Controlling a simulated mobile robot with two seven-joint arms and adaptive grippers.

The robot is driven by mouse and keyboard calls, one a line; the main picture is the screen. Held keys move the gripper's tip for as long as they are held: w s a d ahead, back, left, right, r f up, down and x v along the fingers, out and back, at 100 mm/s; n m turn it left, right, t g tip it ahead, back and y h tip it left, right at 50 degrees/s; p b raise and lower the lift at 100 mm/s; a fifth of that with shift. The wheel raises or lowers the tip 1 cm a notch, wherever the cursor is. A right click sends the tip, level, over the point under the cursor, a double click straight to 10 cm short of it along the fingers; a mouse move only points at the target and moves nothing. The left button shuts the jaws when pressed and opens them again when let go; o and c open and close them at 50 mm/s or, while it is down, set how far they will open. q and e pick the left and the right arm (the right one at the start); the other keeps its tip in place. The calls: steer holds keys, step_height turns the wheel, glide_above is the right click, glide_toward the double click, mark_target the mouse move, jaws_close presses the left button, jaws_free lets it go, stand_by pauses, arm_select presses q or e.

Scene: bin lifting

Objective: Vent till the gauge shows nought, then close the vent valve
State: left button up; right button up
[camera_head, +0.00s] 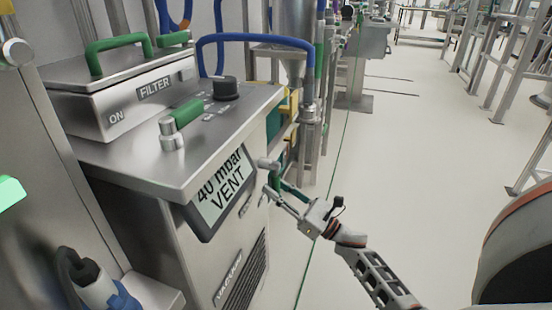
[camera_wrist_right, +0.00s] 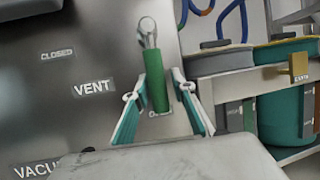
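The vent valve's green handle (camera_wrist_right: 156,80) stands beside the VENT label in the right wrist view, with a silver stem at its upper end. My right gripper (camera_wrist_right: 160,95) is open, its two teal-padded fingers on either side of the handle with gaps visible. In the head view my right gripper (camera_head: 277,191) is at the right edge of the cabinet front, beside the display. The gauge display (camera_head: 222,193) reads 40 mbar VENT. A CLOSED label (camera_wrist_right: 57,54) is above the VENT label; a small label by the handle's lower end is unreadable. My left gripper is not in view.
The steel cabinet (camera_head: 235,262) carries a filter box (camera_head: 120,95), a black knob (camera_head: 226,88) and another green-handled valve (camera_head: 178,122) on top. A blue hose (camera_head: 255,40) arches behind. Pipes stand close behind my right gripper; the floor (camera_head: 425,165) to the right is clear.

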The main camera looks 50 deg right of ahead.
stand_by(0.3)
steer(key=shift+s+f, duration=0.15)
steer(key=shift+s, duration=0.05)
steer(key=v, duration=1.1)
steer(key=shift+s, duration=0.3)
